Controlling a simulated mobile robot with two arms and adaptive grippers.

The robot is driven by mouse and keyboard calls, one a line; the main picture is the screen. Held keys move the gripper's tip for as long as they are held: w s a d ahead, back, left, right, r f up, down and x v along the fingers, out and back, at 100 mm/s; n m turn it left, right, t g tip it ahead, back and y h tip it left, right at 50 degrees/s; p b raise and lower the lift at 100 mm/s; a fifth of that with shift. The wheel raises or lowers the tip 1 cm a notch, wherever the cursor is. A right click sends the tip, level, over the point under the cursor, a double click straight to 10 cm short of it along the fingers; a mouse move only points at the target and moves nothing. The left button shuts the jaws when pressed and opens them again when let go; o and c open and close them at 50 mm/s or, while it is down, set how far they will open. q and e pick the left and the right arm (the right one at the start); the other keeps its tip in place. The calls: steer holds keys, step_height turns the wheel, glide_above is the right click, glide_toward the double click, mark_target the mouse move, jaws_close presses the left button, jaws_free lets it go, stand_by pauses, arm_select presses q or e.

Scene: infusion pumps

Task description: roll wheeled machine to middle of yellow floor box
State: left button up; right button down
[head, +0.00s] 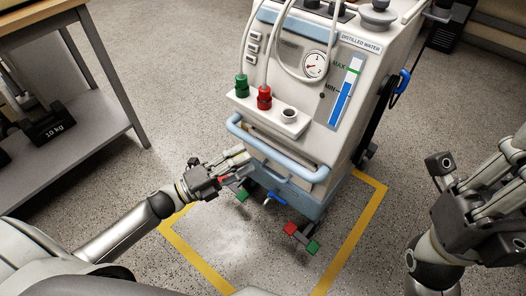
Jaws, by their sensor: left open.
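The wheeled machine (295,141) is a white and pale blue cabinet with a gauge and a water-level scale. It stands upright over the far part of the yellow floor box (343,252), whose near part is bare floor. A blue push handle (275,152) runs across its near side. My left gripper (240,163) is open at the left part of this handle, close to it; I cannot tell if they touch. My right gripper (477,200) is at the right, apart from the machine; its fingertips are unclear. The machine's far wheels are mostly hidden.
A workbench (75,125) with a lower shelf stands at the left, and a 10 kg weight (50,127) is on that shelf. Green and red pedals (301,237) stick out low at the machine's near side. Open speckled floor lies left of the machine.

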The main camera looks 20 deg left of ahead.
mark_target(264, 149)
arm_select(q)
steer(key=b+x, duration=0.1)
steer(key=x, duration=0.6)
jaws_close()
